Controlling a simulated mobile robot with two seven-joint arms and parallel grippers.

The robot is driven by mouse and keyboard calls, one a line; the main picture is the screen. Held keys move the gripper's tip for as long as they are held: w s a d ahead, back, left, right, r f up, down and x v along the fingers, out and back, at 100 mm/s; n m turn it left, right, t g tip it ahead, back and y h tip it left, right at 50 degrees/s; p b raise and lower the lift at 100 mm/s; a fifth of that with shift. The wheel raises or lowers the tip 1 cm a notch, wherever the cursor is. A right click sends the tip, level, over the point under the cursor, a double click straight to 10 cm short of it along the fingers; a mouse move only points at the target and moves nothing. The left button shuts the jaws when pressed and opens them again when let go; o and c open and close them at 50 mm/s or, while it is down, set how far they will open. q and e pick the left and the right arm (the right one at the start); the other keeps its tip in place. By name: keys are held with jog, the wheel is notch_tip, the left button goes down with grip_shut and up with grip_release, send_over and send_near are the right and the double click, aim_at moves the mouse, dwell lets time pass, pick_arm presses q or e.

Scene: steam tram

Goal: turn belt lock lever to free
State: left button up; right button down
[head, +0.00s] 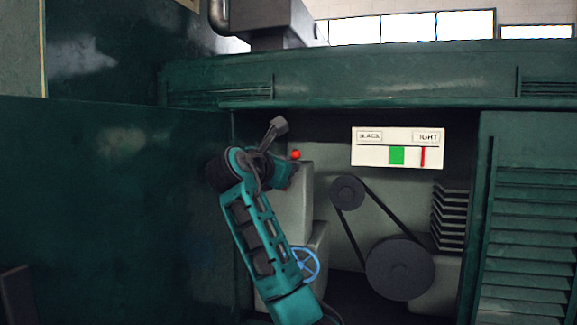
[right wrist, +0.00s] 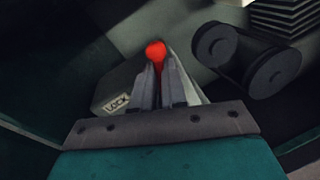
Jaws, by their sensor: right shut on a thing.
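The belt lock lever shows as a red knob (head: 295,155) in the head view, just left of the middle. In the right wrist view the red knob (right wrist: 155,50) sticks out at the tips of my right gripper (right wrist: 160,78), which is shut on the lever just below the knob. A "LOCK" label (right wrist: 116,103) is on the pale housing left of the fingers. The lever's stem is hidden by the fingers. In the head view my own forearm and wrist hide most of the right gripper. My left gripper is not in view.
A white gauge (head: 375,152) marked SLACK and TIGHT has its red needle right of the green patch, near TIGHT. A belt runs round two dark pulleys (head: 400,268). A blue handwheel (head: 306,263) is close to my arm. A green panel (head: 120,200) stands left.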

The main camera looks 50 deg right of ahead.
jog(key=shift+r, duration=0.2)
jog(key=c, duration=1.2)
grip_release()
jog(key=shift+f, duration=0.1)
jog(key=shift+o, duration=0.2)
jog(key=f+v, duration=0.1)
jog(key=v, duration=1.2)
jog(key=shift+r+b, duration=0.35)
jog(key=shift+r, duration=0.15)
